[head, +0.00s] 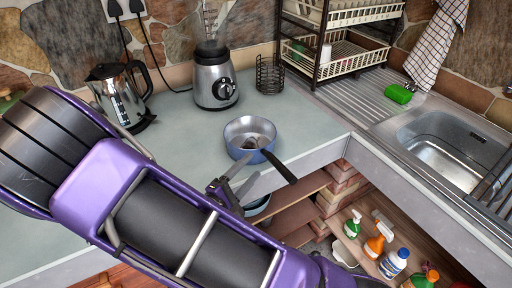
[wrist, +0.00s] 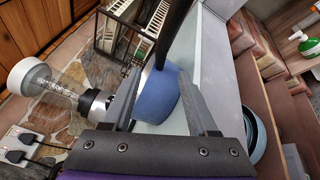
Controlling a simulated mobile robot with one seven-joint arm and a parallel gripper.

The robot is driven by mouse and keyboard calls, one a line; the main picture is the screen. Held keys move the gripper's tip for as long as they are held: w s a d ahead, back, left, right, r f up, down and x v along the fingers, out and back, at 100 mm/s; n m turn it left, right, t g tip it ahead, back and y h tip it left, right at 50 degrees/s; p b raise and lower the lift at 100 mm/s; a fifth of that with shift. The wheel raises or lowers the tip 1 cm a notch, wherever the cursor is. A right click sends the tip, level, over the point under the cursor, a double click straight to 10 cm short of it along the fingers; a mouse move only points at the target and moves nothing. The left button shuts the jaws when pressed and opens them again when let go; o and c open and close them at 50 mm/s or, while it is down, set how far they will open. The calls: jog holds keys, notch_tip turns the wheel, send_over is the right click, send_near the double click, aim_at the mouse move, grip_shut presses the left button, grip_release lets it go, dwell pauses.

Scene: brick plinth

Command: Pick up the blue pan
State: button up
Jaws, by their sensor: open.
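The blue pan (head: 238,151) sits upright on the pale worktop near its front edge in the head view. Its inside is silvery, and its black handle (head: 279,168) points toward the lower right, over the edge. My gripper (head: 240,174) is open just in front of the pan, left of the handle. In the wrist view, the pan's blue side (wrist: 158,98) shows between the two fingers of my gripper (wrist: 163,70), and the black handle (wrist: 176,28) runs to the top. I cannot tell whether a finger touches the pan.
A blender (head: 215,80) and a kettle (head: 121,98) stand behind on the worktop (head: 185,140). A wire holder (head: 270,75) and a dish rack (head: 345,55) are farther back. The sink (head: 445,140) is at right. Bottles (head: 393,263) and a bowl (head: 257,206) are on shelves below.

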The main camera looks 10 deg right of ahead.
aim_at(271, 147)
jog(key=x, duration=1.1)
jog(key=shift+a, duration=0.1)
jog(key=shift+c, duration=0.3)
jog(key=shift+f, duration=0.1)
grip_shut()
dwell(0.7)
